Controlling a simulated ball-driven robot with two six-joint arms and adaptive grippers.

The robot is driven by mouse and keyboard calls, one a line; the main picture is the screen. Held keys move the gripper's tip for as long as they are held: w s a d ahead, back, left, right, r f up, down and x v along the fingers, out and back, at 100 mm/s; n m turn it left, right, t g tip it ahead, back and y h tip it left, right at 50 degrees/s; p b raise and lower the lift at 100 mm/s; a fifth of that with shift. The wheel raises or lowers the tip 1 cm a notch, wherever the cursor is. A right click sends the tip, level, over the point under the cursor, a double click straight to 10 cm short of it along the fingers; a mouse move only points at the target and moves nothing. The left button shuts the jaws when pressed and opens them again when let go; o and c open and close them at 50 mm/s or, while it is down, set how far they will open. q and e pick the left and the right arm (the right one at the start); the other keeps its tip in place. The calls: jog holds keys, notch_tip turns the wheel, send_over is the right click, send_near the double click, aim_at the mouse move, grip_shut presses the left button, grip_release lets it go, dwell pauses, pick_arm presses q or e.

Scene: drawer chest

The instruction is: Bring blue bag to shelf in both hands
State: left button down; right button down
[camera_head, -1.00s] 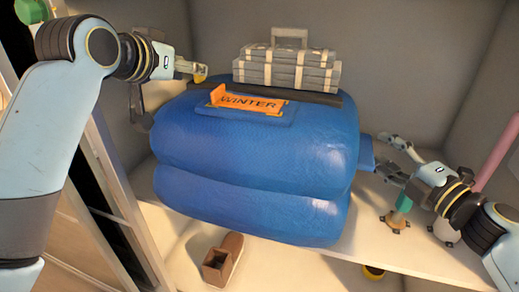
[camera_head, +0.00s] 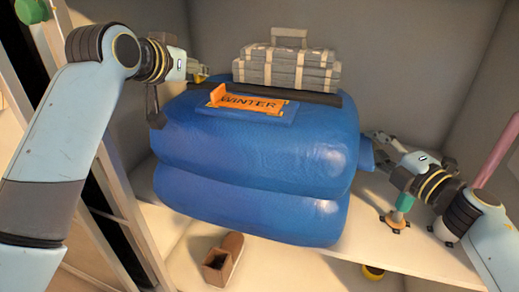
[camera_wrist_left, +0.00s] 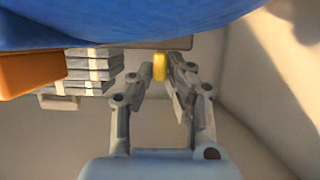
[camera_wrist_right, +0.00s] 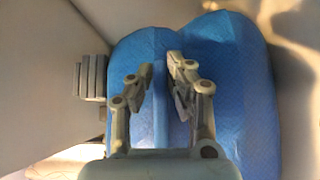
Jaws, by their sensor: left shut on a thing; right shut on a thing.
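The blue bag (camera_head: 250,165), large and puffy with two bulging layers, fills the middle of the head view. An orange "WINTER" tag (camera_head: 248,103) lies on its top. My left gripper (camera_head: 197,76) is at the bag's upper left back edge, shut, with a small yellow piece (camera_wrist_left: 160,66) at its fingertips in the left wrist view. My right gripper (camera_head: 377,150) is shut at the blue tab on the bag's right side. The bag (camera_wrist_right: 235,95) lies beyond its fingers in the right wrist view. The pale shelf (camera_head: 350,235) shows below and right of the bag; their contact is hidden.
A grey strapped case (camera_head: 287,68) stands behind the bag. A green-handled item (camera_head: 402,205) stands near my right gripper, with a pink pole (camera_head: 497,150) at far right. A brown open box (camera_head: 220,262) lies below the shelf. Cabinet walls enclose both sides.

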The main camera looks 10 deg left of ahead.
dwell(0.4)
